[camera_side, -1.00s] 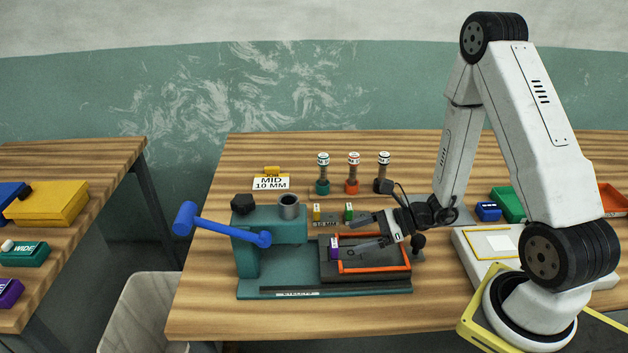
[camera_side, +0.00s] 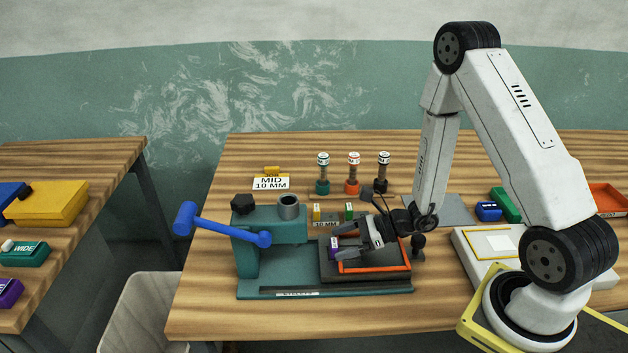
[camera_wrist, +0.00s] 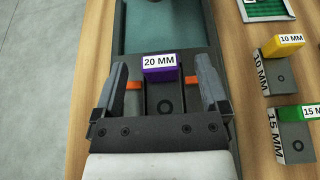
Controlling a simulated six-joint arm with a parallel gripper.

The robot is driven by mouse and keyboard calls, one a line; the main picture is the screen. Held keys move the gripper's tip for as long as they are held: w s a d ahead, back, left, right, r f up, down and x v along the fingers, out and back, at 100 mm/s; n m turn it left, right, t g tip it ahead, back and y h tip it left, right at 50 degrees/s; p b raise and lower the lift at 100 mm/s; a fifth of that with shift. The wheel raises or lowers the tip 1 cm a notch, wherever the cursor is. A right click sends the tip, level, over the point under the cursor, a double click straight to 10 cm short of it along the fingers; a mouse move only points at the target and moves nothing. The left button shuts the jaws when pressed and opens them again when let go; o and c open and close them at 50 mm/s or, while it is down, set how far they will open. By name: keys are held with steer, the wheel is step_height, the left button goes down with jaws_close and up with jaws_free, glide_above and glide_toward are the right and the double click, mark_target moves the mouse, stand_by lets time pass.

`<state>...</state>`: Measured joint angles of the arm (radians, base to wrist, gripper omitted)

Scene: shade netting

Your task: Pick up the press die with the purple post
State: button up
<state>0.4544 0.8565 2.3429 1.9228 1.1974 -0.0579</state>
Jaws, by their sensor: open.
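The press die's purple post (camera_wrist: 160,67), labelled 20 MM, stands on a dark die block (camera_wrist: 165,103) in the wrist view. In the side view the purple post (camera_side: 334,246) shows at the left end of the orange-edged tray (camera_side: 375,268) on the teal press (camera_side: 265,262). My gripper (camera_wrist: 160,78) is open, with one finger on each side of the post and a gap to it on both sides. In the side view my gripper (camera_side: 350,248) is low over the tray, close to the post. The die's lower part is partly hidden by my gripper.
Dies with a yellow post (camera_wrist: 284,46) and a green post (camera_wrist: 298,112) stand to the right in the wrist view. The press has a blue-handled lever (camera_side: 185,218). Several capped stamps (camera_side: 352,172) and a MID 10 MM card (camera_side: 271,183) stand behind.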

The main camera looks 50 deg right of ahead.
mark_target(328, 246)
steer(key=shift+x, duration=1.8)
jaws_close()
